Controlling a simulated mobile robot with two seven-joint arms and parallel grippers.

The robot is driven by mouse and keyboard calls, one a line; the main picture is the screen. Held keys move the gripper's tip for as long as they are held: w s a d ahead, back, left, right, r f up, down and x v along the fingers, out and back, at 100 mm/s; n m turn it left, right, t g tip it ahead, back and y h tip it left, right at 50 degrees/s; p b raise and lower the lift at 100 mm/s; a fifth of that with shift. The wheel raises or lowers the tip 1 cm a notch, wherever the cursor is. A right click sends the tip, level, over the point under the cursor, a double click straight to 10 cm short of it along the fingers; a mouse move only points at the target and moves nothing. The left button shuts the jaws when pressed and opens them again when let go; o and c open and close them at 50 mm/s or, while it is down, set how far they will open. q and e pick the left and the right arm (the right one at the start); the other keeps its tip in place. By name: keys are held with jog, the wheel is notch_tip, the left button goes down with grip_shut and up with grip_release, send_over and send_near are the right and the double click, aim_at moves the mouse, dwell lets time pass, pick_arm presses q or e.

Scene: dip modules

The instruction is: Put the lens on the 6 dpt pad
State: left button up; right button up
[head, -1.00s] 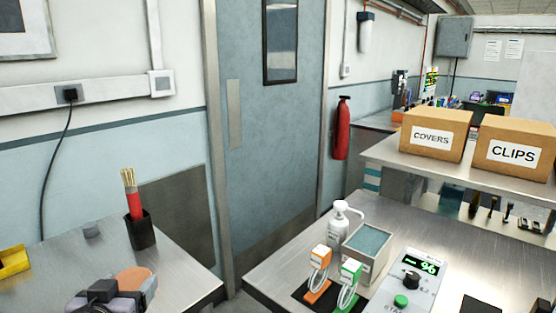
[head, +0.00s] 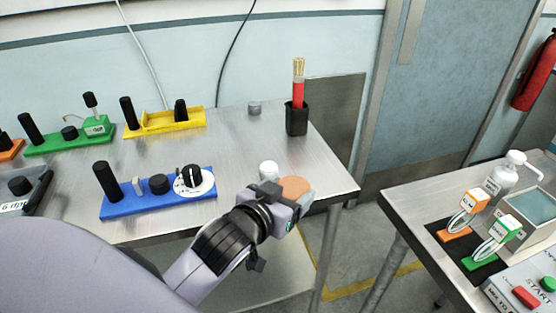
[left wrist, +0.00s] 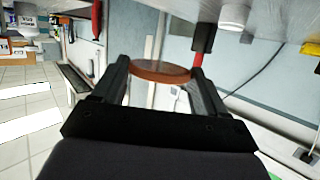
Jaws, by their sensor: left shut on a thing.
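The lens is an orange-brown disc (head: 296,187), held at the tips of my left gripper (head: 290,196) by the right end of the left table. In the left wrist view the lens (left wrist: 160,71) sits between the two black fingers, which are shut on its sides. The pad labelled "6 dpt" (head: 14,207) is dark grey, carries a black knob and is cut off by the left edge of the head view. The gripper is far to its right. My right gripper is not in view.
A blue block with knobs (head: 150,208) lies between gripper and pad. Green (head: 60,142) and yellow (head: 165,120) racks stand behind. A white round-topped object (head: 268,170) is close to the gripper. A black brush cup (head: 297,119) stands behind. The table middle is clear.

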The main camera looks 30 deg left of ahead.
pick_arm(q)
jog(key=w+a+r+n+y, duration=0.1)
jog(key=w+a+r+y, duration=0.1)
jog(key=w+a+r, duration=0.45)
notch_tip(320, 180, up, 7)
jog(key=n+y, duration=0.1)
jog(key=n, duration=0.1)
send_over(266, 172)
jog(key=shift+f+g, duration=0.15)
jog(key=shift+g, duration=0.15)
jog(key=shift+f, duration=0.1)
notch_tip(266, 172, down, 19)
jog(key=shift+f, duration=0.2)
jog(key=shift+f, duration=0.2)
jog(key=o, duration=1)
